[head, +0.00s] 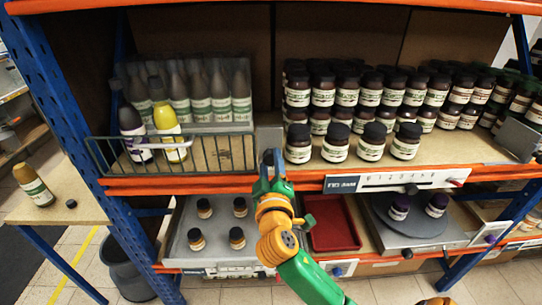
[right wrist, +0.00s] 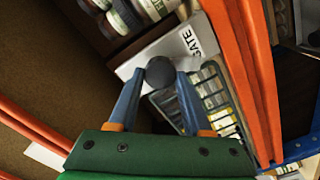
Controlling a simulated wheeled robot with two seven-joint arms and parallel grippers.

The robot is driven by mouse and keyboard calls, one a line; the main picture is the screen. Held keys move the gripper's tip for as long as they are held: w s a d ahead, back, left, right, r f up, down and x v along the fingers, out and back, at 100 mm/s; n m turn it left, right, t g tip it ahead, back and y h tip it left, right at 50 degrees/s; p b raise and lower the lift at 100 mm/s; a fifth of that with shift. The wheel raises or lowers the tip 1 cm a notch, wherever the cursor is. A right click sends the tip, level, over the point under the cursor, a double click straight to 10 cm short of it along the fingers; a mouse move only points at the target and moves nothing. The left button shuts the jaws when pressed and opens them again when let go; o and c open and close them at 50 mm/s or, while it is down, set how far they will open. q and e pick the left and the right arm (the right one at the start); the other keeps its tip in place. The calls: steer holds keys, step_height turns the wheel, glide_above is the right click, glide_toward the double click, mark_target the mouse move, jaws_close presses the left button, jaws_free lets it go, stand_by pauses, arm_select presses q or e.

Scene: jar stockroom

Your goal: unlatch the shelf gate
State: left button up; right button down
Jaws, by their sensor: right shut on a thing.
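The shelf gate (head: 215,152) is a dark green wire panel standing upright along the front left of the upper shelf. At its right end is a grey latch plate (head: 269,138); in the right wrist view the plate (right wrist: 182,45) bears the word GATE. My right gripper (head: 272,160) reaches up to the shelf's front edge there. In the right wrist view my right gripper (right wrist: 158,85) is shut on a dark round knob (right wrist: 160,71) in front of the plate. Whether the latch is engaged cannot be told.
Behind the gate stand a yellow bottle (head: 168,128), a dark bottle (head: 132,132) and several brown ones. Dark jars (head: 336,142) stand close to the right of the latch. Below are a red tray (head: 333,237) and a grey tray (head: 182,228) with small jars.

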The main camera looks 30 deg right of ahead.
steer(key=n+p, duration=0.2)
steer(key=n, duration=0.1)
steer(key=shift+r, duration=0.15)
steer(key=shift+n+p, duration=0.65)
steer(key=shift+n, duration=0.55)
steer(key=shift+f+n, duration=0.2)
steer(key=shift+n, duration=0.1)
steer(key=shift+c, duration=1.7)
jaws_free()
steer(key=shift+a, duration=0.1)
